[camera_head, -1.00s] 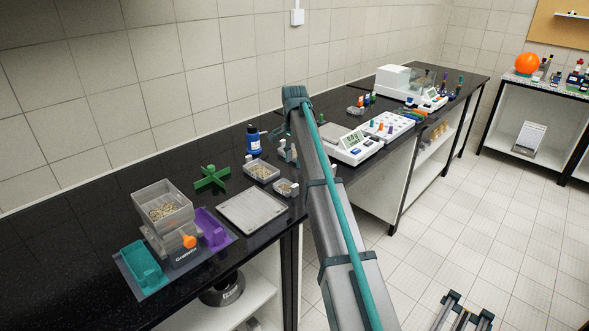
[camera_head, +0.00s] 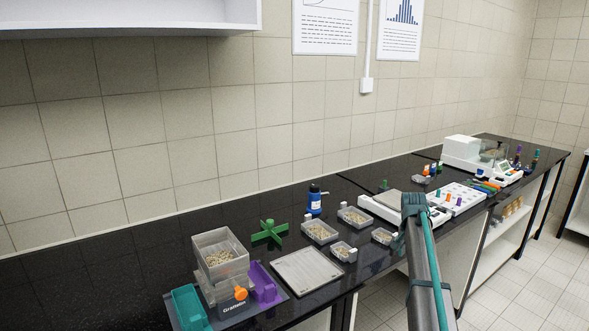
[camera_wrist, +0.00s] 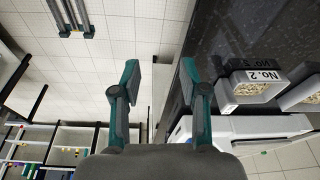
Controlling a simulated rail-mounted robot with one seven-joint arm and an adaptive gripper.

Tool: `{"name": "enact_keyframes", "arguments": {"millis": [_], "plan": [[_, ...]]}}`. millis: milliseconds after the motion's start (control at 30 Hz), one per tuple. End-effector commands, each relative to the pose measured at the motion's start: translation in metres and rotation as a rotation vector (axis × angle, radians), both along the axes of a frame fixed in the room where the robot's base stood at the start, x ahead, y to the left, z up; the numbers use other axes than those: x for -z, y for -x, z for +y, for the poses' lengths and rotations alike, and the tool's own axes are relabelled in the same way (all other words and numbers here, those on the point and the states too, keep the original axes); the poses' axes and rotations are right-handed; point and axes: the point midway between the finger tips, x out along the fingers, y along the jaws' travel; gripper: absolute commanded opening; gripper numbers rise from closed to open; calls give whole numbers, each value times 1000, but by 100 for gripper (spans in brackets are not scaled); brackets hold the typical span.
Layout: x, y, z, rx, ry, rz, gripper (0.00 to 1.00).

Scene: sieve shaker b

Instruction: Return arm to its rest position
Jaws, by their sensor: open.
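My gripper shows in the wrist view (camera_wrist: 160,82) with its two fingers spread wide apart and nothing between them. It hangs over the front edge of the black bench (camera_wrist: 210,50), with the tiled floor below. In the head view my arm rises from the bottom right, in front of the bench; the fingers cannot be made out there. A tray labelled No.2 (camera_wrist: 258,84) lies to the right of the gripper in the wrist view, apart from it.
On the bench stand a sieve shaker (camera_head: 222,265), a flat grey plate (camera_head: 306,271), a green cross-shaped piece (camera_head: 268,232), a blue bottle (camera_head: 314,200), several small sample trays and a white balance (camera_head: 380,209). Free floor (camera_head: 490,285) lies right of the bench.

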Motion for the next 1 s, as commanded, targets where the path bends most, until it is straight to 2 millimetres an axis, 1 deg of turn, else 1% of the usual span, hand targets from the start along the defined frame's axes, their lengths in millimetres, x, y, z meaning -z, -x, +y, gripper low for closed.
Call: {"name": "enact_keyframes", "arguments": {"millis": [33,67,133,267,300,367,467,500,567,600,667,700,767,800,867,900,967,1000], "plan": [[18,11,-14,-11,14,-1,44],[28,15,-19,-24,21,1,44],[49,24,-16,-52,23,17,44],[90,40,2,-97,11,57,44],[104,47,8,-110,5,72,44],[126,59,19,-134,-4,95,44],[168,85,40,-181,-20,142,44],[187,97,49,-203,-28,162,44],[214,118,63,-234,-40,195,44],[231,132,72,-258,-48,216,44],[257,155,86,-290,-62,249,44],[272,170,94,-312,-71,269,44],[295,195,108,-345,-85,301,44],[309,212,116,-366,-94,323,44],[328,238,128,-399,-107,354,44],[340,255,136,-419,-116,375,44],[357,283,147,-452,-130,407,44],[367,301,154,-471,-141,427,44]]}}
